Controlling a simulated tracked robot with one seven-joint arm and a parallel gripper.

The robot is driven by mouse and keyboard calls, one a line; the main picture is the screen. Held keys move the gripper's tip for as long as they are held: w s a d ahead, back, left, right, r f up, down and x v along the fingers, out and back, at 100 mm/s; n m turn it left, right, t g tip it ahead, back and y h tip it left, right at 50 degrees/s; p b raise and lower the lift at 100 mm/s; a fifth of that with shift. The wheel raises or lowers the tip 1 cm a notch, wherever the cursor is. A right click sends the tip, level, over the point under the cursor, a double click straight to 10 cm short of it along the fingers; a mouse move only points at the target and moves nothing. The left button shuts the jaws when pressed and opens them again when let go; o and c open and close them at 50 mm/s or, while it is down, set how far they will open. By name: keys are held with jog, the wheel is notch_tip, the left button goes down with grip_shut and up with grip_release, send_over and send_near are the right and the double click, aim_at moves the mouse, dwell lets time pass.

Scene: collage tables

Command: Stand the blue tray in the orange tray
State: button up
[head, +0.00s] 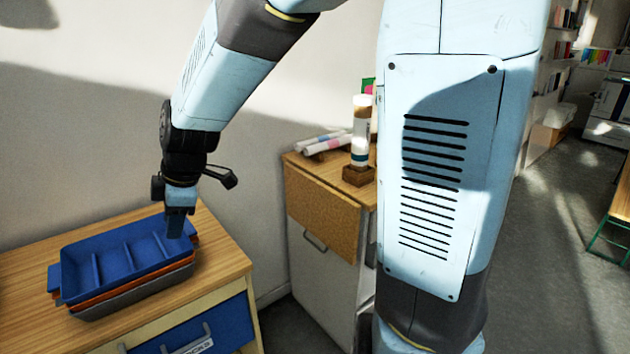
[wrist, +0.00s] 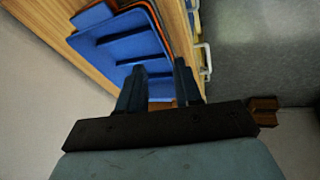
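The blue tray (head: 125,252), shallow with dividers, lies flat on top of the orange tray (head: 110,297), whose edge shows as a thin band below it. In the wrist view the blue tray (wrist: 130,48) fills the upper middle, with an orange rim (wrist: 152,10) beside it. My gripper (head: 178,225) points down at the right end of the blue tray. In the wrist view my gripper (wrist: 158,72) has its two fingers apart, with the tray's end by the fingertips. I cannot tell whether they touch it.
A grey tray (head: 150,287) lies under the orange one, on a wooden-topped cabinet (head: 225,262) against the wall. A second cabinet (head: 325,215) to the right carries rolled papers (head: 325,143) and a bottle (head: 361,130) on a wooden block. A gap separates the cabinets.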

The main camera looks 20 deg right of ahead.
jog(key=s+d+r+m+t+h, duration=0.1)
jog(key=s+d+r+m, duration=0.2)
jog(key=s+d+m, duration=0.2)
jog(key=s+d+r+m+t+h, duration=0.1)
jog(key=s+d+r+m, duration=0.3)
jog(key=d+m, duration=0.3)
jog(key=s+d+r+m+t+h, duration=0.1)
jog(key=s+d+r+m, duration=0.2)
jog(key=d, duration=1)
jog(key=s+m, duration=0.3)
jog(key=shift+s+d+r+m+h, duration=0.25)
jog(key=shift+s+d+m+h, duration=0.05)
jog(key=shift+s+d+m, duration=0.1)
jog(key=shift+w+a, duration=0.1)
